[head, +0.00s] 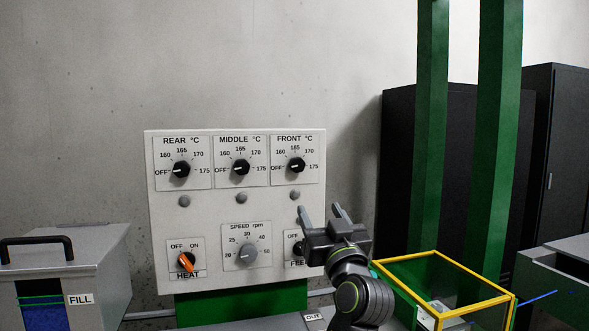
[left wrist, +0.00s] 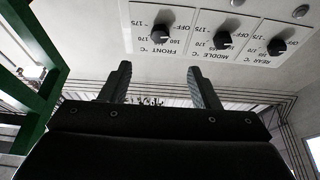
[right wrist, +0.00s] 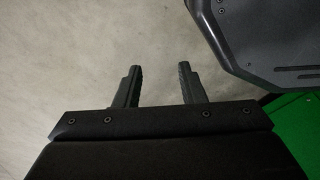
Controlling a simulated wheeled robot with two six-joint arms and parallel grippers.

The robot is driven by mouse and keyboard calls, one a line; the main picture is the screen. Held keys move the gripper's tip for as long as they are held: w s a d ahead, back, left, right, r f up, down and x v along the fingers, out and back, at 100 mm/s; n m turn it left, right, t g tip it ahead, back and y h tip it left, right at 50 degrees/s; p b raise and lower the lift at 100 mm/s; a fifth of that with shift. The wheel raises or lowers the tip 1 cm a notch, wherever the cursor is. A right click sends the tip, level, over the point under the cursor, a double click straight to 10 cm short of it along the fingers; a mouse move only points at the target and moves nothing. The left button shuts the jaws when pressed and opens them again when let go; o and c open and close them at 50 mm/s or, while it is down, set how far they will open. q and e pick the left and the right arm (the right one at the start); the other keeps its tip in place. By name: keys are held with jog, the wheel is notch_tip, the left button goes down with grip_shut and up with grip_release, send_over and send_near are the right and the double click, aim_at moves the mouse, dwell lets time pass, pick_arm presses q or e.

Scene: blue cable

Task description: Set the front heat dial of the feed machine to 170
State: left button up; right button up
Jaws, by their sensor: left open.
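The front heat dial (head: 297,165) is a black knob at the upper right of the white control panel (head: 220,210), with a scale from OFF through 160, 165 and 170 to 175. In the left wrist view the panel shows upside down, with the front dial (left wrist: 160,34) ahead of the open fingers (left wrist: 159,72). My right gripper (right wrist: 162,72) is open and empty over grey floor.
The rear dial (head: 181,169) and middle dial (head: 240,167) sit left of the front dial. Below are a speed dial (head: 248,253) and an orange heat switch (head: 187,262). The feed switch is partly hidden by my left gripper. A yellow-rimmed bin (head: 447,255) and green posts (head: 430,130) stand right.

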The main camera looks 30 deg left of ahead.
pick_arm(q)
jog(key=p, duration=0.6)
send_near(298, 168)
jog(key=x, duration=0.8)
jog(key=shift+w+a+r, duration=0.15)
jog(key=shift+r, duration=0.1)
jog(key=shift+w+a, duration=0.3)
pick_arm(e)
notch_tip(298, 168, up, 6)
jog(key=shift+s+d+r, duration=0.15)
jog(key=shift+s+d, duration=0.05)
jog(key=shift+s, duration=0.05)
jog(key=shift+d, duration=0.15)
pick_arm(q)
jog(key=shift+c, duration=1)
jog(key=c, duration=0.8)
pick_arm(e)
jog(key=shift+d, duration=0.25)
